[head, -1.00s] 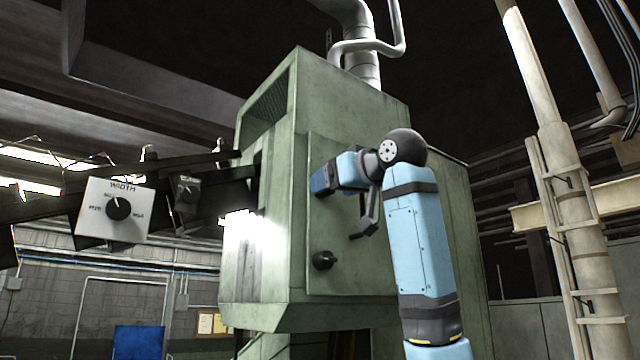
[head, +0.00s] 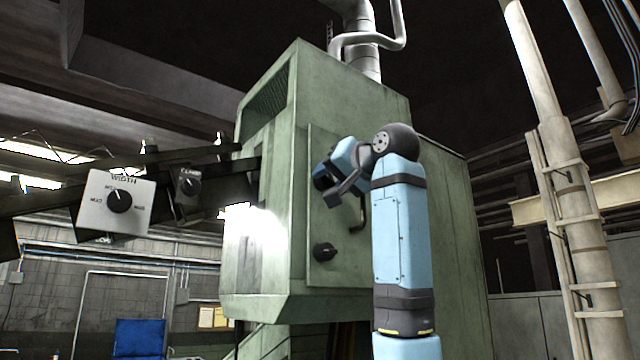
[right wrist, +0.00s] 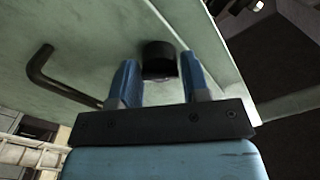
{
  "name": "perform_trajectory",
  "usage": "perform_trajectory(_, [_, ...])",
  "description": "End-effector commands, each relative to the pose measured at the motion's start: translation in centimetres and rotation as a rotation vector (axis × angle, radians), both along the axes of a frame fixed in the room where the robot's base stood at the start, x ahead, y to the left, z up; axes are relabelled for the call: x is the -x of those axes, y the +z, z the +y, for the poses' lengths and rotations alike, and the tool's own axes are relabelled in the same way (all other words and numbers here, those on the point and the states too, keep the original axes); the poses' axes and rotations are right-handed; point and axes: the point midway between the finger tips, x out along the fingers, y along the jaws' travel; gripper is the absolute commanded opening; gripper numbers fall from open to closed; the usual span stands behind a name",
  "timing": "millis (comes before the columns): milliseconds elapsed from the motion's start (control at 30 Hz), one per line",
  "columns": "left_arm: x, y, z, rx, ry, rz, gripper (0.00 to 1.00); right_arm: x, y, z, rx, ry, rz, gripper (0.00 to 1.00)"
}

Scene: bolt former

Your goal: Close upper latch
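The green machine's side door panel (head: 340,270) is flush in its frame. A black round lower latch (head: 323,252) sits near the panel's lower left. The upper latch (right wrist: 160,57) is a black round knob on the panel in the right wrist view. In the head view my right gripper (head: 328,173) is at the panel's upper left edge and largely covers that latch. The right wrist view shows the two blue fingers (right wrist: 157,82) apart, one on each side of the knob. I cannot tell whether they touch it. My left gripper is not in view.
A dark bent handle (head: 359,212) stands out from the panel just right of the gripper; it also shows in the right wrist view (right wrist: 50,78). A control box with a WIDTH dial (head: 115,203) hangs at left. Pipes and a ladder (head: 585,240) stand at right.

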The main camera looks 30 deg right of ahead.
Motion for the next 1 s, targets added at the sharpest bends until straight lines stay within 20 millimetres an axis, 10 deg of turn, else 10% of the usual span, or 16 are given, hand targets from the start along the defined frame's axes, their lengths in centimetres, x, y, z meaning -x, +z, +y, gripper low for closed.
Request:
perform_trajectory(200, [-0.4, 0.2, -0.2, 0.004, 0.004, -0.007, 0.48, 0.0, 0.0, 0.0, 0.002, 0.0, 0.0, 0.0])
perform_trajectory(1000, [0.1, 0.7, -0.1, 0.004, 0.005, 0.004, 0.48, 0.0, 0.0, 0.0, 0.673, 0.001, -0.053, 0.0])
